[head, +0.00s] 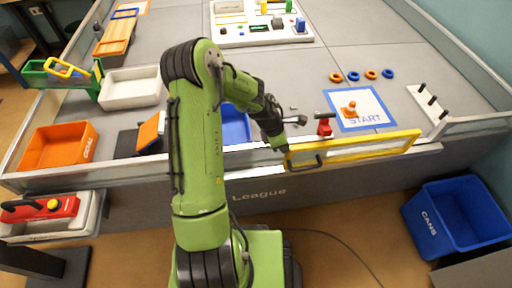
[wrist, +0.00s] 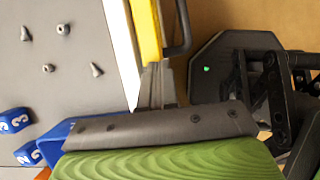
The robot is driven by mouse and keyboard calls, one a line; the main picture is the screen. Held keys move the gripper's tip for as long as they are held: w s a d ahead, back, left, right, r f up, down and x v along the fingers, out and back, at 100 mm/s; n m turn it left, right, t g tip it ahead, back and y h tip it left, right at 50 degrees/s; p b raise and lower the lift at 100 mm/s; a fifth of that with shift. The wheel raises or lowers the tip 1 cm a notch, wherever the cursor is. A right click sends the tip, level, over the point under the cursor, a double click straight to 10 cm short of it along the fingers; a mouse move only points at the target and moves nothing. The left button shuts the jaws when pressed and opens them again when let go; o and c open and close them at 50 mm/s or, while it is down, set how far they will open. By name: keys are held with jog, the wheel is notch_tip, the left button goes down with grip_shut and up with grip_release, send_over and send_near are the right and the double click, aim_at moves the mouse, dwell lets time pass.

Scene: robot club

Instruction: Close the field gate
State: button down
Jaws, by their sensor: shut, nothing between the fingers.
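The field gate (head: 370,147) is a yellow frame with a clear panel, standing along the front edge of the field. A dark handle (head: 306,161) sits near its left end on the near side. The frame and handle also show at the top of the wrist view (wrist: 147,32). My gripper (head: 284,148) is shut and empty at the gate's left end. In the wrist view its fingertips (wrist: 157,84) are close to the end of the yellow frame; I cannot tell whether they touch it. I cannot tell whether the gate is latched.
A red clamp-like piece (head: 325,127) and the START mat (head: 359,110) lie behind the gate. A blue tray (head: 236,125) is left of my gripper. A blue CANS bin (head: 458,218) stands on the floor at right.

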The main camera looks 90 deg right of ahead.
aim_at(303, 148)
jog(key=s, duration=0.4)
jog(key=s+d, duration=0.1)
jog(key=s, duration=0.1)
jog(key=shift+w, duration=0.15)
